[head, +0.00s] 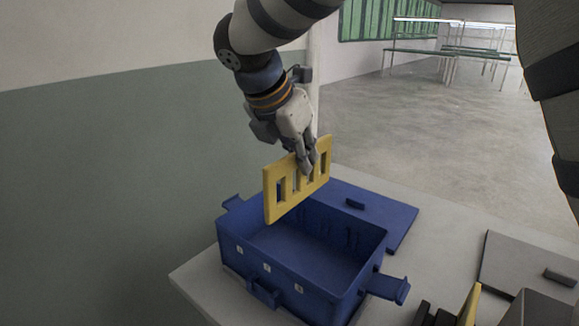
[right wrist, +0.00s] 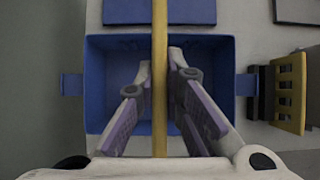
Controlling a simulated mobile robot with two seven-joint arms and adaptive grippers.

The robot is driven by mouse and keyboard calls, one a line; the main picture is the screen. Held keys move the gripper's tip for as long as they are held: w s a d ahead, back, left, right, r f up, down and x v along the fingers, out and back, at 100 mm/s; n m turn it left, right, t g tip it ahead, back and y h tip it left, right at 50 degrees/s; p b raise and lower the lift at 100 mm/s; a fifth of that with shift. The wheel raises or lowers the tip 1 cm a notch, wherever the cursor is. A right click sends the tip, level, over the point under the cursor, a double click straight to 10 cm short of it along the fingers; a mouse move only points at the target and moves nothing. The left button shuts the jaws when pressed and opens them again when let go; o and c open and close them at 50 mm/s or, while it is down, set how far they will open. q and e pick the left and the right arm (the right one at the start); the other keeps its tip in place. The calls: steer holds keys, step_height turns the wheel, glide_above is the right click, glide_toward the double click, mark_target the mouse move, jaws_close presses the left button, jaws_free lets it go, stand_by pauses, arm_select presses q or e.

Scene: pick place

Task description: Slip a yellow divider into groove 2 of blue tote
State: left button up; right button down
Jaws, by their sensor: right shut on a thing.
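My right gripper (head: 308,165) is shut on a yellow divider (head: 284,188), a flat upright plate with rectangular slots. The divider is held by its upper edge above the open blue tote (head: 340,292), slightly tilted in the head view. In the right wrist view the divider (right wrist: 160,60) shows edge-on between the fingers (right wrist: 160,90), running across the middle of the tote (right wrist: 100,80). The tote's front wall has small white labels, the middle one (head: 267,268) apparently 2. The tote's interior looks empty; grooves show faintly on its far wall. My left gripper is not in view.
A blue lid (head: 385,212) lies behind the tote on the pale table (head: 450,250). Another yellow divider (head: 470,304) stands with dark pieces at the lower right, also in the right wrist view (right wrist: 290,92). A grey panel (head: 520,265) lies at right. A wall is close at left.

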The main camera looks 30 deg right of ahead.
mark_target(301, 188)
steer(key=shift+w+r, duration=0.15)
steer(key=shift+w, duration=0.15)
steer(key=f, duration=0.4)
steer(key=shift+s+d, duration=0.1)
steer(key=shift+s, duration=0.25)
steer(key=shift+f, duration=0.9)
steer(key=shift+w+f, duration=0.1)
steer(key=shift+f, duration=0.65)
steer(key=shift+f, duration=2.25)
steer(key=shift+f, duration=1.35)
